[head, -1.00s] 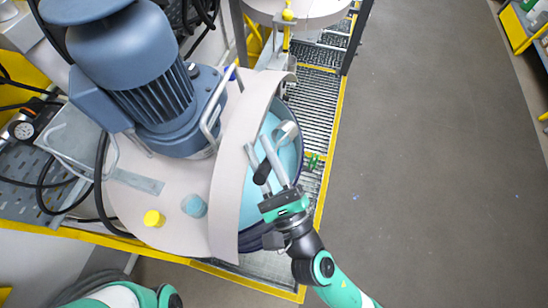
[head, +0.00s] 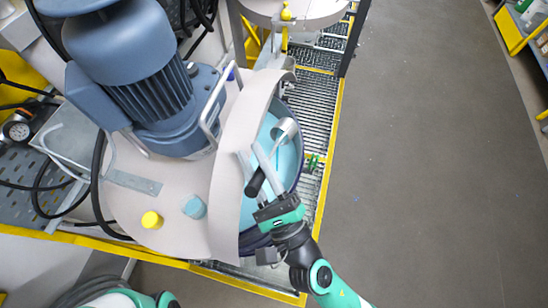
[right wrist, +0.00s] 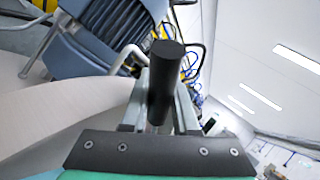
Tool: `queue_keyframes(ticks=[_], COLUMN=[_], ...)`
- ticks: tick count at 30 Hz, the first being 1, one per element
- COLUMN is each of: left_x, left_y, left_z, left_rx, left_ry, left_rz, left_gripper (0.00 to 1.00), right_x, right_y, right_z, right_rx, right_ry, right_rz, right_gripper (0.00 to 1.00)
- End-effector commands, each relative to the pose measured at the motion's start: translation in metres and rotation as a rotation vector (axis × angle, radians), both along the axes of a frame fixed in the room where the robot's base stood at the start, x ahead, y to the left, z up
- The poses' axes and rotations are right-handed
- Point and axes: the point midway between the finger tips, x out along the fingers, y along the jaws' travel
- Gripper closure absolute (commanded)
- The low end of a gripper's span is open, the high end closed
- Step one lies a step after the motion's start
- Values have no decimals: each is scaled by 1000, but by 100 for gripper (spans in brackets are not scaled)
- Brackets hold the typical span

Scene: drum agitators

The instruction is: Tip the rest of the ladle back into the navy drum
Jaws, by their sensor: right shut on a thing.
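The navy drum (head: 299,178) is partly covered by a pale lid and holds light turquoise liquid (head: 291,158). My right gripper (head: 262,162) is over the drum's open side, shut on the ladle. The ladle has a black handle (head: 255,183) and a metal cup (head: 285,130); the cup is tilted above the liquid near the far side of the opening. A thin darker blue streak shows below the cup. What is left inside the cup cannot be told. In the right wrist view the black handle (right wrist: 165,80) stands between the grey fingers. My left gripper is out of view.
The pale lid (head: 228,190) edge stands close left of my right gripper. The blue-grey motor (head: 150,100) and a metal lid handle (head: 210,120) rise on the left. A yellow-edged grating (head: 315,110) borders the drum; the grey floor (head: 430,160) right is clear.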

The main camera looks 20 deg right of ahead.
Motion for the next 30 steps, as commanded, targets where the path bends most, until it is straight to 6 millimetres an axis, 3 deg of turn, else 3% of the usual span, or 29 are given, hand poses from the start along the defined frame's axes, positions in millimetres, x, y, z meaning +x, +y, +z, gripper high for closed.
queue_keyframes(ticks=[30], left_x=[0], left_y=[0], left_z=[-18], left_rx=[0], left_ry=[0], left_rz=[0], left_gripper=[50], right_x=[-8], right_y=[13], right_z=[-6], right_rx=[-91], right_ry=[-70], right_rz=[5], right_gripper=[100])
